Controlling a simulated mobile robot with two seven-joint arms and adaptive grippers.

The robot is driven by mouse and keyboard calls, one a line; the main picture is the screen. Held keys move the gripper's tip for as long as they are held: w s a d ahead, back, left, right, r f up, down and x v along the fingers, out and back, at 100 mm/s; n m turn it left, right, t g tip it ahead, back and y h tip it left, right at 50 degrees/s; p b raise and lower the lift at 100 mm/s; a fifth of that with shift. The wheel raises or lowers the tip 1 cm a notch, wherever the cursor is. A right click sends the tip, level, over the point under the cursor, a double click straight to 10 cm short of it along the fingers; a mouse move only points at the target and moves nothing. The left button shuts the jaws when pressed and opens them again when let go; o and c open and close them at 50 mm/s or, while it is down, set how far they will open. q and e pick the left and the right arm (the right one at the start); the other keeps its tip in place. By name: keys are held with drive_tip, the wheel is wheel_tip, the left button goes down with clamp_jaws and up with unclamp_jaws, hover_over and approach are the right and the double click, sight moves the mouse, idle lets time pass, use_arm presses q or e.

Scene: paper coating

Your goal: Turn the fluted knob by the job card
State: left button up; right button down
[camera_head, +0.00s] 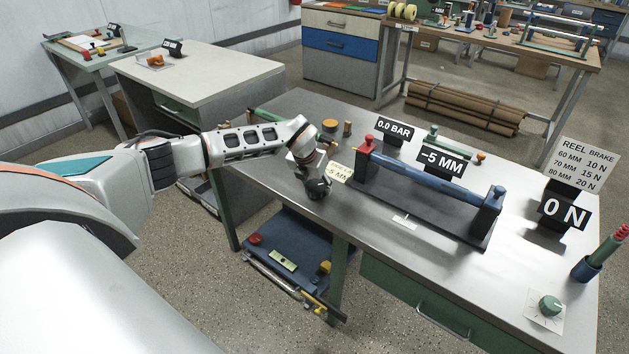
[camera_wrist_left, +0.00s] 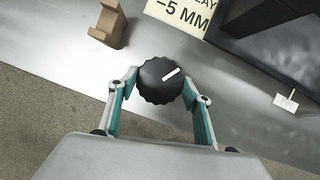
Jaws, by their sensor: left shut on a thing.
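The fluted knob (camera_wrist_left: 160,82) is black with a white pointer line aimed up and to the right in the left wrist view. The job card (camera_wrist_left: 184,14), pale with "-5 MM" on it, lies just beyond the knob. The card also shows in the head view (camera_head: 340,172), partly covered by my arm. My left gripper (camera_head: 318,190) is at the near edge of the bench, pointing down, with a finger on each side of the knob, shut on it. In the head view the gripper mostly hides the knob. My right gripper is not in view.
A blue roller (camera_head: 425,182) on a dark base lies right of the gripper. Displays read "0.0 BAR" (camera_head: 393,131), "-5 MM" (camera_head: 442,161) and "0 N" (camera_head: 563,211). A wooden block (camera_wrist_left: 108,24) stands left of the knob. A green knob (camera_head: 549,305) sits far right.

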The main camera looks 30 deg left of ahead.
use_arm(q)
drive_tip(key=shift+n, duration=0.3)
idle(0.4)
drive_tip(key=o, duration=1.1)
drive_tip(key=v, duration=1.2)
drive_tip(key=shift+d, duration=0.15)
